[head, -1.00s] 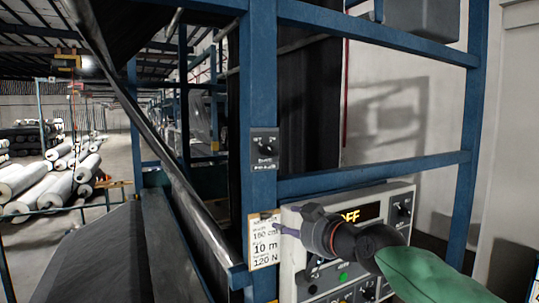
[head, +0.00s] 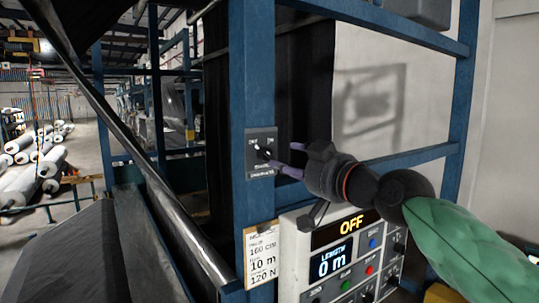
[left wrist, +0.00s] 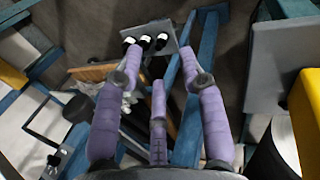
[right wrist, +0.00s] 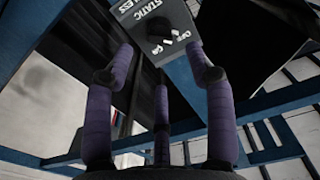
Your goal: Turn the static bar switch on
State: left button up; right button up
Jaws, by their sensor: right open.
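The static bar switch (head: 255,168) is a small dark box with a rotary knob (head: 265,153), fixed to the blue upright post. In the right wrist view the box (right wrist: 145,24) carries the word STATIC and OFF and ON marks; which mark the knob points to I cannot tell. My right gripper (head: 287,160) is open and empty, its purple fingers just right of the switch; contact is unclear. In the right wrist view its fingers (right wrist: 160,60) spread below the knob. My left gripper (left wrist: 160,60) shows only in the left wrist view, open and empty.
A control panel (head: 300,250) with an OFF display, a 0 m length readout and several buttons is below my right gripper. A paper label (head: 263,255) hangs on the post. A blue crossbar (head: 410,157) runs behind my right gripper. White rolls (head: 30,180) lie far left.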

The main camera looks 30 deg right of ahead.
aim_at(271, 157)
jog(key=w, duration=0.5)
jog(key=w+p, duration=0.1)
jog(key=w, duration=0.2)
jog(key=shift+a, duration=0.3)
jog(key=shift+s, duration=0.1)
jog(key=shift+f, duration=0.1)
grip_shut()
